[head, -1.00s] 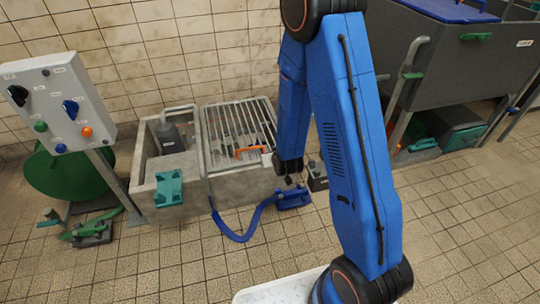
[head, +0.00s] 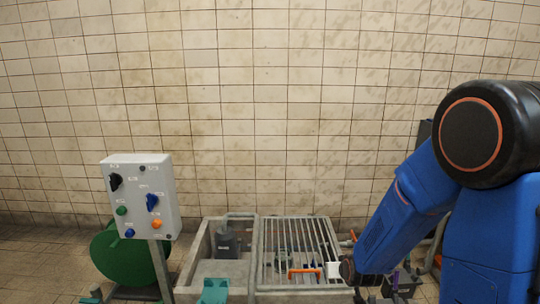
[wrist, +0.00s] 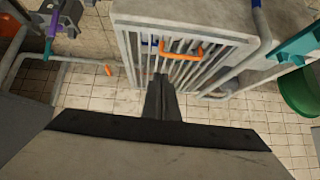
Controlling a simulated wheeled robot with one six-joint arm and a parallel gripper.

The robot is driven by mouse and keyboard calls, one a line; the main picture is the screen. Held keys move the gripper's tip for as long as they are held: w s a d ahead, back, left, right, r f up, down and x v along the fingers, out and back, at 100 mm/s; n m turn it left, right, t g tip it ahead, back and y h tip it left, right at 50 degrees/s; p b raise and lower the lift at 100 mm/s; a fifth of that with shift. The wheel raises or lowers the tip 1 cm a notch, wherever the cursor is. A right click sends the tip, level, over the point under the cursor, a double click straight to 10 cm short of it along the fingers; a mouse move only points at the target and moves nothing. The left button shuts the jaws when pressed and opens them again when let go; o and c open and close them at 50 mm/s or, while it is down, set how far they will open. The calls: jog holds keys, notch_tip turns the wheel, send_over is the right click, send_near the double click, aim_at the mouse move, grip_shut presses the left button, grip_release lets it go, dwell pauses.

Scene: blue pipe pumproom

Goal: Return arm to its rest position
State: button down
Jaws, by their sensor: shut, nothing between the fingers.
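My arm's blue links fill the right side of the head view, with a large black joint in front. My gripper (wrist: 160,80) shows in the wrist view as two dark fingers lying together, shut and empty. Its fingertips appear against the lower edge of the barred grate (wrist: 205,65), but I cannot tell how far apart they are in depth. In the head view the wrist end is low, just right of the grate (head: 300,240), and the fingers are hard to make out.
A grey control panel (head: 142,196) with knobs stands left, before a green reel (head: 122,255). The tiled wall above is clear.

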jog(key=s+d+r+g, duration=0.1)
jog(key=s+d+r, duration=0.1)
jog(key=s+r, duration=0.5)
jog(key=s+d+r+g, duration=0.1)
jog(key=s+d+r, duration=0.1)
jog(key=s+r, duration=0.6)
jog(key=s+d+r+g, duration=0.2)
jog(key=s+r, duration=0.5)
jog(key=s, duration=1.1)
jog(key=shift+s+r, duration=0.15)
jog(key=shift+r, duration=0.05)
